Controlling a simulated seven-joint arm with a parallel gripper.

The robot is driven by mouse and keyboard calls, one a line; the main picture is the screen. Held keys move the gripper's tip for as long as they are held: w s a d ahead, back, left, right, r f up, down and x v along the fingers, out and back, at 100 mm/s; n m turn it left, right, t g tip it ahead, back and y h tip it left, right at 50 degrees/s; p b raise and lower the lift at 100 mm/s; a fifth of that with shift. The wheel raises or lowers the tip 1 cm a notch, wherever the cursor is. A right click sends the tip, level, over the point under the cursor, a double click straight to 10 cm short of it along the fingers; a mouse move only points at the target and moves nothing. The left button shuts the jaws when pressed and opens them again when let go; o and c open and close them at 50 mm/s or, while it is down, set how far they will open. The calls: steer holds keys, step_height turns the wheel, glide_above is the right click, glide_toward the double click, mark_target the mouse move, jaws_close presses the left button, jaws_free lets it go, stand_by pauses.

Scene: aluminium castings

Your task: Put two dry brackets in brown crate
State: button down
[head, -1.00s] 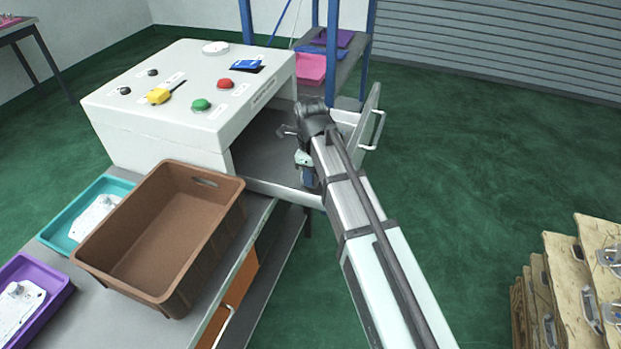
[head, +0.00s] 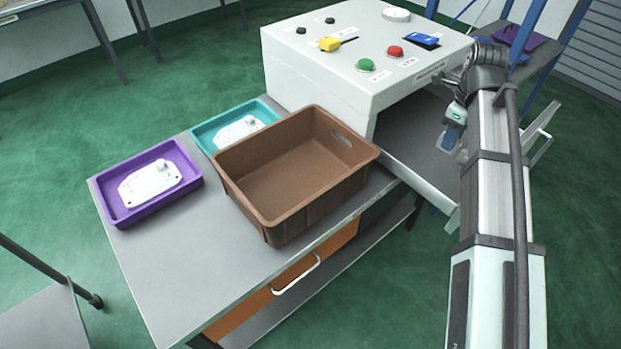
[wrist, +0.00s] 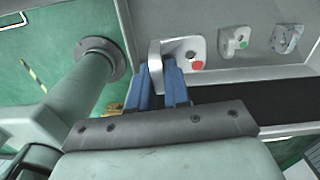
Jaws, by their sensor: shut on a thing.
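The brown crate (head: 320,215) stands open and empty on the grey bench in the head view. My gripper (head: 452,137) is at the open front of the white machine, right of the crate. In the wrist view its blue fingers (wrist: 164,88) are shut on the upright plate of a grey metal bracket with a red dot (wrist: 186,48). Beside it are a bracket with a green dot (wrist: 233,41) and another bracket (wrist: 287,38) with no clear dot, both on a grey surface. In the head view the held bracket is hidden or too small to tell.
The white machine (head: 345,75) has green and red buttons on top and an open door (head: 540,128) at right. A purple tray (head: 115,208) and a teal tray (head: 205,133) hold white plates left of the crate. The bench front (head: 215,270) is clear.

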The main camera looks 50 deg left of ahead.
steer(key=s+a+r+n, duration=0.4)
steer(key=a+r+n, duration=0.1)
steer(key=a+r, duration=0.25)
steer(key=s+a+r+n, duration=0.4)
steer(key=a+r+n, duration=0.25)
steer(key=a, duration=0.25)
steer(key=n, duration=0.6)
glide_above(304, 190)
step_height(304, 190, down, 19)
steer(key=shift+m, duration=0.25)
steer(key=shift+a+f, duration=0.1)
steer(key=shift+f, duration=4.4)
steer(key=shift+f, duration=0.1)
steer(key=c, duration=1.5)
jaws_free()
steer(key=shift+c, duration=0.2)
steer(key=o, duration=0.4)
steer(key=shift+o, duration=0.2)
